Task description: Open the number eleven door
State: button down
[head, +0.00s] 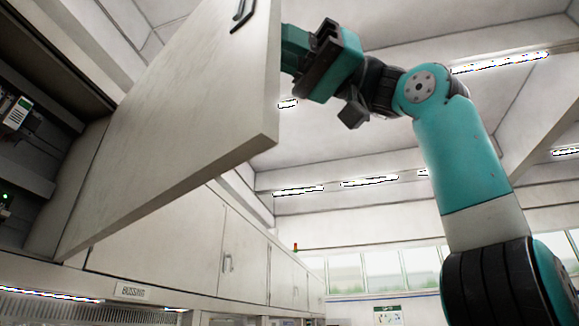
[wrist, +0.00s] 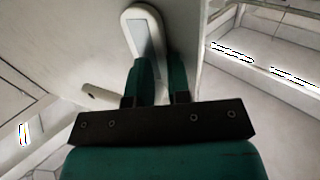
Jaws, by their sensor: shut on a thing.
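A pale cabinet door (head: 190,130) stands swung open across the left of the head view. No number is readable on it, so I cannot tell whether it is number eleven. A dark handle-like fitting (head: 241,14) shows on its near face, at the top. My gripper (head: 293,48) is at the door's free edge, its fingertips partly hidden behind it. In the wrist view my gripper (wrist: 158,70) is shut at the lower end of a pale looped handle (wrist: 143,25) on the door face; the exact contact is hidden between the fingers.
Behind the door, at left, is a dark open compartment (head: 35,125) with a small device (head: 17,112) inside. Closed cabinet doors (head: 235,255) with handles run along the wall below and to the right. The space right of my arm is open up to the windows.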

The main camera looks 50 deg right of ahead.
jog(key=c, duration=1.5)
grip_release()
jog(key=shift+w+a+t, duration=0.1)
jog(key=shift+w+t, duration=0.15)
jog(key=shift+t, duration=0.05)
jog(key=o, duration=0.4)
jog(key=shift+w+f, duration=0.2)
jog(key=shift+w, duration=0.45)
jog(key=o, duration=0.4)
jog(key=shift+w, duration=0.2)
jog(key=shift+c, duration=0.2)
jog(key=shift+o, duration=0.3)
jog(key=shift+s+r, duration=0.1)
